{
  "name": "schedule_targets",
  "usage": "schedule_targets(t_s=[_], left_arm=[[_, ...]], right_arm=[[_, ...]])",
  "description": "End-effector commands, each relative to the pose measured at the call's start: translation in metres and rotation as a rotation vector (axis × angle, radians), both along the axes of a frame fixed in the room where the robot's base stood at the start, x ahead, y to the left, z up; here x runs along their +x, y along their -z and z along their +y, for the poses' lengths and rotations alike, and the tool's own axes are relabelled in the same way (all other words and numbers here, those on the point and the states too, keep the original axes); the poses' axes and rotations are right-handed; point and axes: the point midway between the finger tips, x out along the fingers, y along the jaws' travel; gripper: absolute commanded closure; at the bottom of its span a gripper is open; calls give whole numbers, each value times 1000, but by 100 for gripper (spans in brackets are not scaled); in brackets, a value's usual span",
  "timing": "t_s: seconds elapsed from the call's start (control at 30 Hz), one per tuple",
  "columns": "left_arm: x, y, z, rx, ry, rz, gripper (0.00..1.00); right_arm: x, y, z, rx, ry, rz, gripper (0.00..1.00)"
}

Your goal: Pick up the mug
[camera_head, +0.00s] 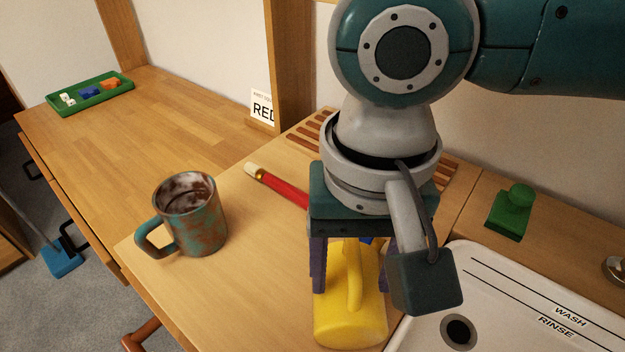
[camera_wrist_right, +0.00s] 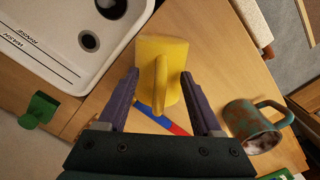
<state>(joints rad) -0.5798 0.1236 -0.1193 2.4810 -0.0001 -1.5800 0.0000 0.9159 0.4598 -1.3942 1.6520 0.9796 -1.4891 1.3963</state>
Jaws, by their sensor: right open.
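My left gripper is out of view.
A red stick (camera_head: 282,187) with a pale end lies behind the yellow mug. A white sink (camera_head: 530,300) marked WASH and RINSE is at right. A green block with a knob (camera_head: 511,212) and a slatted rack (camera_head: 313,132) stand behind. A green tray (camera_head: 91,98) sits far left. The left counter is mostly clear.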

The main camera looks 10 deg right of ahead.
Motion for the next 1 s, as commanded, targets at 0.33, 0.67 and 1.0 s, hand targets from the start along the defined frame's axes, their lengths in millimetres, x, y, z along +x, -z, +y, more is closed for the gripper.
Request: schedule_targets(t_s=[0.33,0.67,1.0], left_arm=[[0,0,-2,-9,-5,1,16],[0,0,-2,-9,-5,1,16],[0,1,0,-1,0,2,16]], right_arm=[[0,0,0,0,0,1,64],[0,0,0,-1,0,1,100],[-1,2,-1,-3,1,3,100]])
